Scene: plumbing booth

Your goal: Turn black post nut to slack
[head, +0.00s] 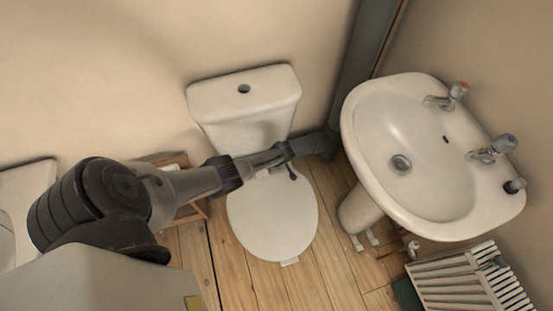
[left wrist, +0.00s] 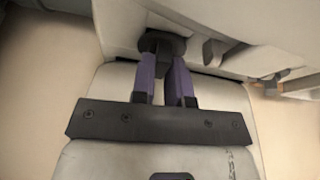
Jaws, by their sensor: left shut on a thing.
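In the left wrist view a round black nut (left wrist: 161,42) sits against a white ceramic surface, with a dark block below it between my finger ends. My left gripper (left wrist: 163,68) has its two purple-sided fingers closed about this dark part. In the head view my left gripper (head: 283,152) reaches in from the left, in front of the cistern's lower edge and above the back of the toilet lid. The nut cannot be picked out clearly there, as the gripper covers that spot. My right gripper is not in view.
The white toilet (head: 272,216) has its lid down, below the cistern (head: 246,98). A white basin (head: 432,150) with two taps stands to the right. A grey pipe (head: 352,75) runs up the corner. A slatted white radiator (head: 468,280) is at the lower right.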

